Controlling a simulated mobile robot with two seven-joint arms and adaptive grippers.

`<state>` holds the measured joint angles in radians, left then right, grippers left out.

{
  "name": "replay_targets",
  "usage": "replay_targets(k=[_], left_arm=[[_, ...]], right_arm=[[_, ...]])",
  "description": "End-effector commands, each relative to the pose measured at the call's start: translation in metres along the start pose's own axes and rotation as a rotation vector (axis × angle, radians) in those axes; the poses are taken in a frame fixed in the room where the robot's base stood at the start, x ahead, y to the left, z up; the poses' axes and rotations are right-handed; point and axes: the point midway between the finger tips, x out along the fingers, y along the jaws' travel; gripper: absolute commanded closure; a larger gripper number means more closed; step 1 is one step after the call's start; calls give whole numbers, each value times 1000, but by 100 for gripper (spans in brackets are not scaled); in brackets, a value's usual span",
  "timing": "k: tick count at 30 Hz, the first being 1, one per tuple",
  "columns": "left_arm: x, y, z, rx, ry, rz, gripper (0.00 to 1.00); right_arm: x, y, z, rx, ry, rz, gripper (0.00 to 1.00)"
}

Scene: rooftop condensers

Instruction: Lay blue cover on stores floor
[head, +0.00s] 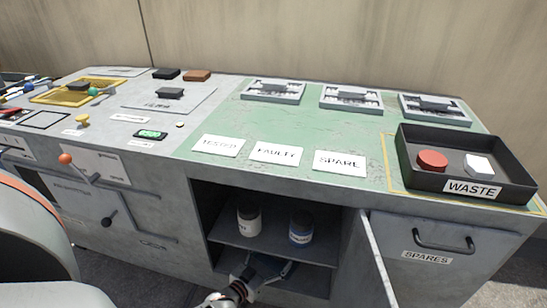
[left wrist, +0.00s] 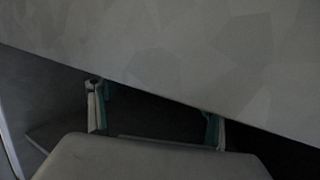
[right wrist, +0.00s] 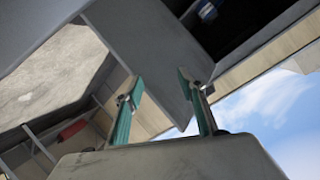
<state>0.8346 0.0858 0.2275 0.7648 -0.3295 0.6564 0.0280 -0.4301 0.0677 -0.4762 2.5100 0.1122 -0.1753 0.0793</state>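The open stores cupboard has a shelf (head: 270,244) with a white jar (head: 249,220) and a blue-banded jar (head: 301,228). Below the shelf, the cupboard floor is mostly hidden in shadow. My left gripper (head: 268,268) appears low at the cupboard opening, below the shelf. Its fingers are spread with nothing seen between them in the left wrist view (left wrist: 155,115), close to a broad grey surface. My right gripper (right wrist: 160,82) is open in the right wrist view, with a grey panel behind its fingers; I cannot pick it out in the head view. I cannot identify a blue cover in any view.
The cupboard door (head: 378,262) stands open at the right of the opening. Beside it is a SPARES drawer (head: 428,262). On top are label plates (head: 275,153), a WASTE tray (head: 510,197) holding a red and a white piece, and a control panel (head: 165,98).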

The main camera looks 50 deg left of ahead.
Motion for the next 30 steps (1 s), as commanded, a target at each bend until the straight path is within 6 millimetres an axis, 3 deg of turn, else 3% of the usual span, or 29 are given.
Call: replay_targets(k=[12,17,30], left_arm=[[1,1,-10,-1,7,0,23],[-20,1,-11,-2,8,1,23],[-99,1,-9,-2,7,0,23]], right_arm=[[0,-1,-7,-34,6,-1,60],[0,3,-15,-111,4,5,60],[-6,32,-38,-400,-28,54,60]])
